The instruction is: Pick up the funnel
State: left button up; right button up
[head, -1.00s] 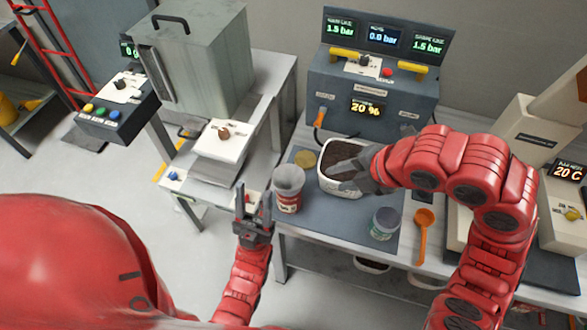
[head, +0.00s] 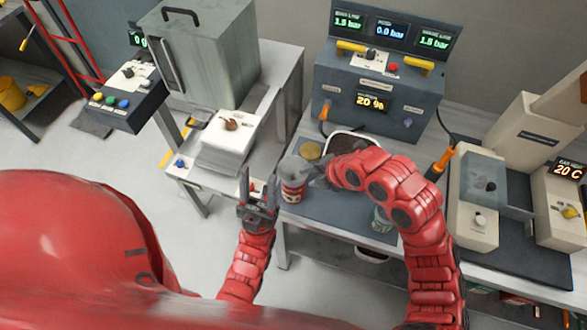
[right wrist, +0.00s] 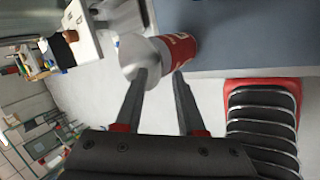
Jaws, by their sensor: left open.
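The grey funnel (head: 293,168) sits mouth up on a red can (head: 292,193) at the left edge of the dark mat. My right gripper (head: 318,174) is just right of the funnel. In the right wrist view, my right gripper (right wrist: 162,78) has its fingers apart and nothing between them is clearly held. The funnel (right wrist: 132,52) and red can (right wrist: 181,50) lie just beyond its tips; one tip overlaps the funnel, and contact cannot be told. My left gripper (head: 257,190) is open and empty, left of the can.
A white tub of dark grounds (head: 352,136) stands behind my right arm, with a yellowish disc (head: 309,149) beside it. A small jar (head: 381,220) is partly hidden by my arm. A grey control box (head: 375,95) stands behind. A scale (head: 232,125) is at left.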

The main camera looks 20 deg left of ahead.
jog(key=shift+x, duration=0.9)
grip_shut()
dwell(0.8)
